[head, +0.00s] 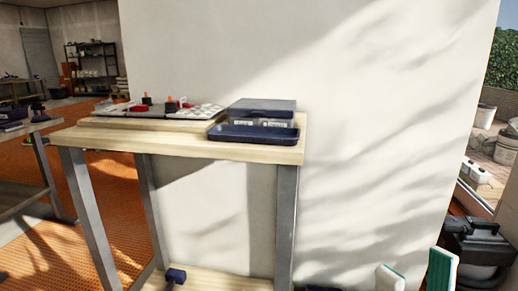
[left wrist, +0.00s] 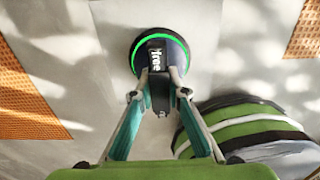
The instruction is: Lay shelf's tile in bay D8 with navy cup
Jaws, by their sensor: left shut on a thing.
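In the left wrist view my left gripper (left wrist: 160,105) is shut on the navy cup (left wrist: 178,45), a round dark cup with a bright green ring and a label that seems to read "free". A pale surface lies behind the cup; I cannot tell whether they touch. My left gripper is not visible in the head view. My right gripper (head: 415,274) shows at the bottom right of the head view, its teal and white fingers apart with nothing seen between them. I cannot pick out the shelf's tile or bay D8.
A wooden table (head: 205,148) stands against the white wall, bearing a navy tray (head: 254,133), a dark box (head: 262,106) and a board with red and black pieces (head: 140,109). A small navy block (head: 176,275) is on its lower shelf. A black machine (head: 475,243) stands at right.

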